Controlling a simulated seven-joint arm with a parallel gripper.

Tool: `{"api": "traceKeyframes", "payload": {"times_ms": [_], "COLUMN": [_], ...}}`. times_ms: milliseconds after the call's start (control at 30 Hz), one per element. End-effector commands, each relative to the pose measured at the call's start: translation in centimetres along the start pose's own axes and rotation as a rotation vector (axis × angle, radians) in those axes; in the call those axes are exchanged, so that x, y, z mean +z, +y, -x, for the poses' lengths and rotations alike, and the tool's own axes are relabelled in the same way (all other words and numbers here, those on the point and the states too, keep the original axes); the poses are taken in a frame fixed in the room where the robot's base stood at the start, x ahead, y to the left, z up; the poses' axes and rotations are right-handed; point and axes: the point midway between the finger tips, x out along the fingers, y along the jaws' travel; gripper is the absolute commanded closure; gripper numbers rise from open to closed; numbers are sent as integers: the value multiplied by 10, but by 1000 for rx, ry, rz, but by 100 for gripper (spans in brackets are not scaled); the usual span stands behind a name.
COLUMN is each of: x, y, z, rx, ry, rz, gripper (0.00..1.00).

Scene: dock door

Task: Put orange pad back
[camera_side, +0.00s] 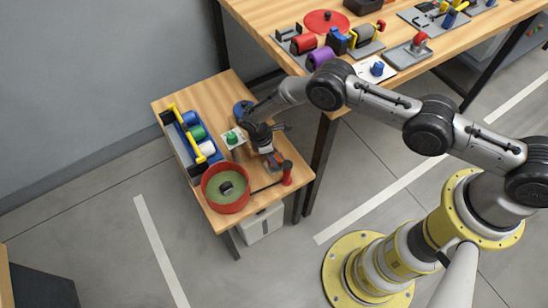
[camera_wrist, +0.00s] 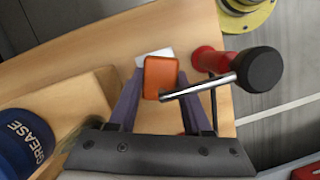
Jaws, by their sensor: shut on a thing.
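In the wrist view, the orange pad (camera_wrist: 161,74) is a small rounded orange block between the fingertips of my gripper (camera_wrist: 160,88), which is shut on it. In the side view, my gripper (camera_side: 270,158) points down over the small wooden table, near its right edge. The pad is too small there to make out clearly. A white piece (camera_wrist: 154,54) shows just behind the pad in the wrist view. Whether the pad touches anything below it cannot be told.
A red post (camera_side: 287,173) with a rod stands close by; in the wrist view its metal rod (camera_wrist: 205,86) and black knob (camera_wrist: 259,69) cross beside the pad. A red round bin (camera_side: 226,206), a blue caddy (camera_side: 190,138) and a blue grease can (camera_wrist: 22,142) are nearby.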

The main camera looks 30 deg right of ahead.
Motion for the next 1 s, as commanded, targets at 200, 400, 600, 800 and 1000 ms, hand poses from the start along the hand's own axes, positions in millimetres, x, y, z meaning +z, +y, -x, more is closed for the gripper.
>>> {"api": "traceKeyframes", "payload": {"times_ms": [200, 400, 600, 800, 1000], "x": [-4, -4, -4, -4, -4], "y": [0, 0, 0, 0, 0], "z": [-12, -12, -15, -15, -14], "rx": [1, 0, 0, 0, 0], "ry": [1, 0, 1, 0, 1], "rz": [-2, -3, -3, -3, -3], "gripper": [95, 95, 37, 21, 21]}}
